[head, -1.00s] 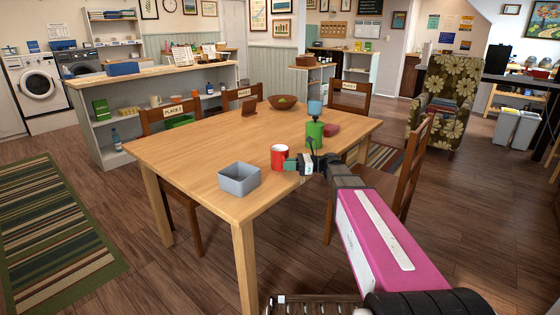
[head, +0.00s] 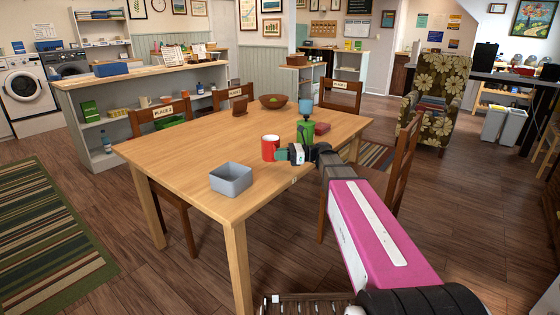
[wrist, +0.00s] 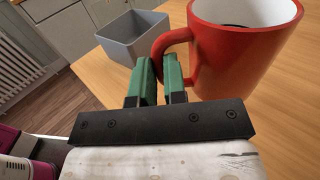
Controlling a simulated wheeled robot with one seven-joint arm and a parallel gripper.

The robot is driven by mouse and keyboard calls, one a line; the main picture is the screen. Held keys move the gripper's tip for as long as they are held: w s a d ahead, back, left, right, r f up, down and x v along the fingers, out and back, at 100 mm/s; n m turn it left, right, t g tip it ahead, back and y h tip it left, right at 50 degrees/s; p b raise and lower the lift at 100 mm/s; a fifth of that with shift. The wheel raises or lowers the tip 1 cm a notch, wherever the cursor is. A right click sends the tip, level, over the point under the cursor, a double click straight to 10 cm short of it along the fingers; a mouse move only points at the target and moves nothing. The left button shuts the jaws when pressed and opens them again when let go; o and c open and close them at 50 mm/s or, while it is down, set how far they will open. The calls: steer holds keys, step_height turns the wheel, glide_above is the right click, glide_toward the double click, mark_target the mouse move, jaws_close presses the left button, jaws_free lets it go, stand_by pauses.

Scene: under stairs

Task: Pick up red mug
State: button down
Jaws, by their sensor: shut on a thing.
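The red mug (head: 270,148) is upright at the table's near right part in the head view. In the wrist view the mug (wrist: 240,55) fills the upper right, with its handle on the left side. My gripper (head: 283,154) is beside the mug. In the wrist view its green fingers (wrist: 160,78) are shut on the mug's handle (wrist: 170,45). In the head view the mug appears slightly above the tabletop, but I cannot tell for sure whether its base is clear of it.
A grey open box (head: 231,179) stands on the wooden table (head: 190,155) near the mug. A green can-like object (head: 305,132), a blue cup (head: 306,106) and a brown bowl (head: 273,101) are farther back. Chairs surround the table. The table's left part is clear.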

steer(key=s+a+r, duration=0.4)
steer(key=s+r, duration=0.2)
steer(key=s, duration=0.4)
steer(key=shift+a+r, duration=0.25)
steer(key=shift+r, duration=0.05)
steer(key=shift+s, duration=0.2)
stand_by(2.1)
